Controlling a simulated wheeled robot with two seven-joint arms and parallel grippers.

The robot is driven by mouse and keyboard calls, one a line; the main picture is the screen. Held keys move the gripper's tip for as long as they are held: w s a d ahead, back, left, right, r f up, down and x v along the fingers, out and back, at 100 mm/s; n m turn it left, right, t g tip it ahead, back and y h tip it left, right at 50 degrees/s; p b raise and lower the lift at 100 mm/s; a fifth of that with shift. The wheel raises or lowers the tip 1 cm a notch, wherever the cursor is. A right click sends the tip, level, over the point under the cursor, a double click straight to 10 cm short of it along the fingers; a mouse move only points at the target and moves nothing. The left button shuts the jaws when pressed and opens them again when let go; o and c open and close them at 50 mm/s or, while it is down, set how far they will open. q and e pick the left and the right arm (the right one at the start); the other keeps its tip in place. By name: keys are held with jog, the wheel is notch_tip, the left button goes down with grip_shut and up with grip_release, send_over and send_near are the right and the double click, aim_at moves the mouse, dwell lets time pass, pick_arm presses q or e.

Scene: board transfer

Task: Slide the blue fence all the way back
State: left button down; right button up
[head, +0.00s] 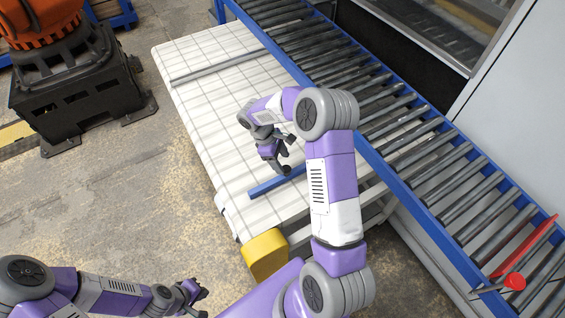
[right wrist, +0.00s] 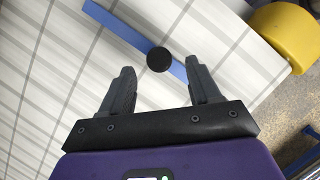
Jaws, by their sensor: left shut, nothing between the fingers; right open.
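The blue fence (head: 275,183) is a straight blue bar lying on the white gridded table (head: 205,160), near its front end. In the right wrist view the fence (right wrist: 112,28) runs diagonally and carries a round black knob (right wrist: 159,60). My right gripper (head: 287,160) is above the table close to the fence, with its fingers apart. In the right wrist view the knob appears just beyond and between the fingertips of my right gripper (right wrist: 160,68); I see no contact. My arm hides the fence's right part in the head view. My left gripper (head: 201,294) is shut and empty, low over the floor.
A grey bar (head: 218,67) lies across the table's far part. A yellow block (head: 265,254) is at the table's front corner. The table between fence and grey bar looks clear.

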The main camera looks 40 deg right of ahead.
aim_at(286, 168)
jog(key=shift+x, duration=2.05)
jog(key=shift+w, duration=0.1)
grip_shut()
